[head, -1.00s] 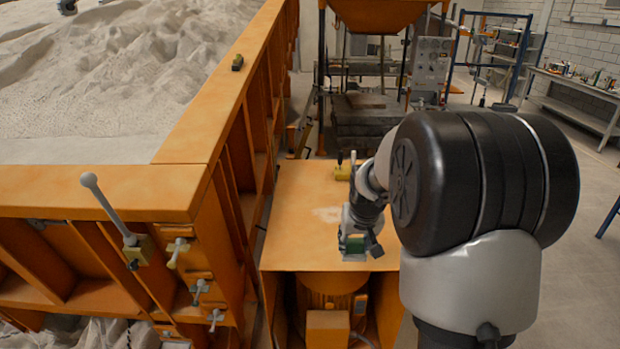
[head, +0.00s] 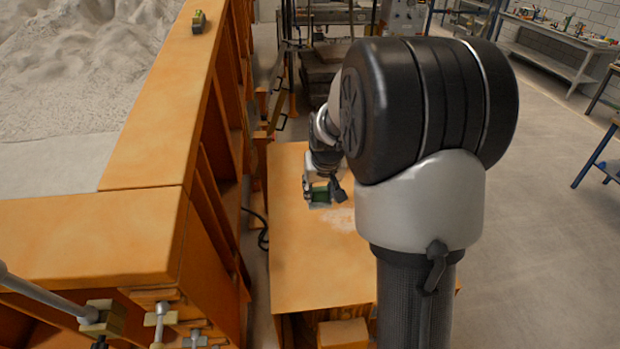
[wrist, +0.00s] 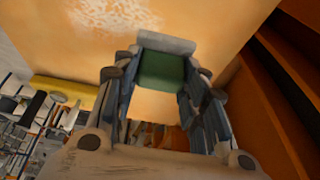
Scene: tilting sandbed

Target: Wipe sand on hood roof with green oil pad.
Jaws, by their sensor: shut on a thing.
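The hood roof (head: 305,262) is a flat orange panel beside the sandbed wall. A pale, thin sand patch (head: 342,218) lies on it; it also shows at the top of the wrist view (wrist: 112,14). My gripper (head: 319,190) is over the far left part of the roof, just behind and left of the patch. It is shut on the green oil pad (head: 321,196). In the wrist view the pad (wrist: 162,72) sits between the two fingers, with a grey strip along its edge. I cannot tell whether the pad touches the roof.
The sandbed's orange wall (head: 160,120) rises left of the hood, with a small yellow-green block (head: 199,21) on its rim. A grey lever (head: 45,295) stands at the lower left. A yellow thing (wrist: 65,90) shows in the wrist view. Open floor (head: 530,220) lies right.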

